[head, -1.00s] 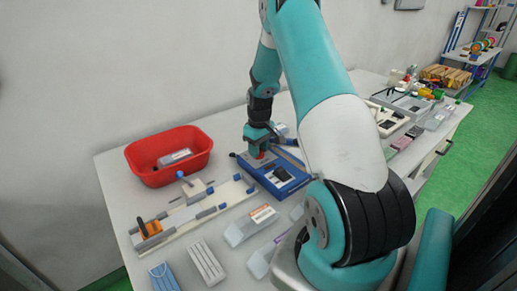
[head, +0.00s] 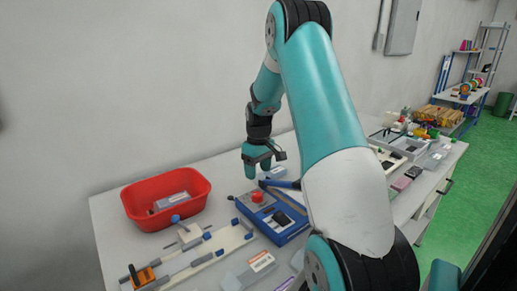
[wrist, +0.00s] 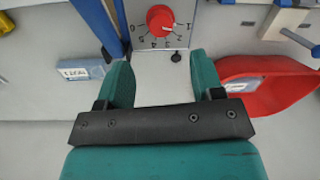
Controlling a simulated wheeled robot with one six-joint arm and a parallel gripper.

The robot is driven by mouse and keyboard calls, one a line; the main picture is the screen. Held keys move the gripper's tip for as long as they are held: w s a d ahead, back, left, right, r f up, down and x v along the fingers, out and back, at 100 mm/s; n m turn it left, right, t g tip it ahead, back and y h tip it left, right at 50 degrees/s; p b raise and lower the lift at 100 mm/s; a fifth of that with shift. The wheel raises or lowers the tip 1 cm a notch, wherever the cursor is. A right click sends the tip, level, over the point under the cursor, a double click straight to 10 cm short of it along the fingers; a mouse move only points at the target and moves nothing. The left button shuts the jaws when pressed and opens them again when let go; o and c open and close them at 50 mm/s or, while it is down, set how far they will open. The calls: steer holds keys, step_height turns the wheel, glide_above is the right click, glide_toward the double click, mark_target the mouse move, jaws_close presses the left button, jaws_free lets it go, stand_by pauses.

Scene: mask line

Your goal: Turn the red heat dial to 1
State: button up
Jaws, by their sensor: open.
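The red heat dial (head: 258,197) sits on the grey panel of the blue device (head: 283,233). In the wrist view the dial (wrist: 160,18) shows at the top edge, with printed numbers around it. The 1 appears at the right of the scale. I cannot tell surely which number the dial points to. My gripper (head: 257,170) is above the dial, apart from it. Its two teal fingers also show in the wrist view (wrist: 161,67), open with nothing between them.
A red bin (head: 130,200) stands left of the device; it also shows in the wrist view (wrist: 270,100). A grey jig rail (head: 205,250) lies in front of the bin. A small labelled box (head: 274,174) lies behind the device. More equipment fills the table's right end.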

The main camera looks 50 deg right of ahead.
step_height(320, 180, up, 9)
steer(key=shift+d+b, duration=0.15)
steer(key=shift+b, duration=0.15)
stand_by(0.5)
steer(key=s+a+r+n+t+y, duration=0.1)
steer(key=a+r+n, duration=0.1)
steer(key=a, duration=1)
steer(key=a+r+n, duration=0.2)
steer(key=a, duration=0.9)
steer(key=s+a+r+n+y, duration=0.1)
steer(key=s+a, duration=0.6)
steer(key=a, duration=0.4)
steer(key=shift+s+a+n, duration=0.15)
steer(key=shift+s+n, duration=0.1)
steer(key=shift+n, duration=0.15)
steer(key=s+a, duration=0.2)
steer(key=s, duration=0.2)
steer(key=s+a+n+y, duration=0.1)
steer(key=s+a, duration=0.2)
steer(key=s, duration=0.1)
steer(key=s+a+n+g, duration=0.1)
steer(key=s+a, duration=0.2)
steer(key=s, duration=0.1)
steer(key=shift+a+f+y, duration=0.1)
steer(key=shift+f+y, duration=0.15)
steer(key=shift+y, duration=0.15)
steer(key=shift+c, duration=0.2)
